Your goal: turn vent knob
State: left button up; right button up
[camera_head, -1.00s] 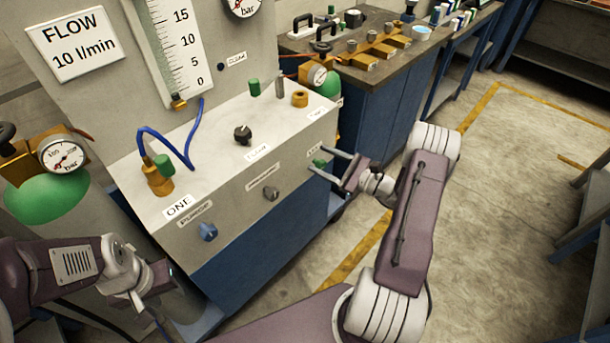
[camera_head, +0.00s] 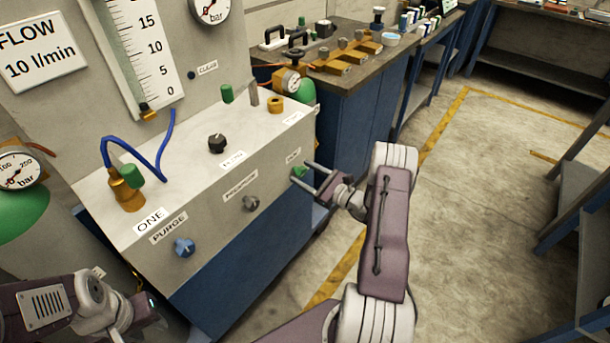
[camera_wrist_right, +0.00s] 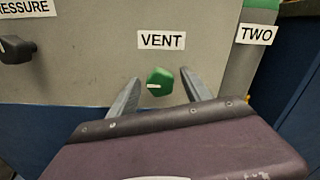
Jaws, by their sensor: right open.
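The vent knob (camera_wrist_right: 160,82) is green with a pale pointer line, on the front panel under the VENT label (camera_wrist_right: 161,40) in the right wrist view. In the head view the vent knob (camera_head: 299,171) is at the panel's right end. My right gripper (camera_wrist_right: 158,88) is open, its two fingers on either side of the knob in the wrist view. In the head view my right gripper (camera_head: 312,178) points at the panel by the knob; whether the fingers touch it I cannot tell. My left gripper (camera_head: 150,310) is at the lower left, its fingers not clear.
The same panel carries a blue PURGE knob (camera_head: 184,247) and a dark grey knob (camera_head: 250,203). A black knob (camera_head: 217,143) and brass fittings stand on the sloped top. The floor (camera_head: 480,220) to the right is clear.

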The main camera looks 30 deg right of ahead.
grip_shut()
jog(key=shift+m, duration=0.3)
jog(key=m+p, duration=0.1)
jog(key=m, duration=0.2)
jog(key=shift+r, duration=0.1)
jog(key=m+p, duration=0.2)
jog(key=m, duration=0.3)
jog(key=m+p, duration=0.1)
jog(key=m, duration=0.3)
jog(key=shift+d+m, duration=0.1)
jog(key=shift+m, duration=0.3)
jog(key=shift+f+m+p, duration=0.2)
jog(key=shift+m+p, duration=0.15)
jog(key=shift+m, duration=1.85)
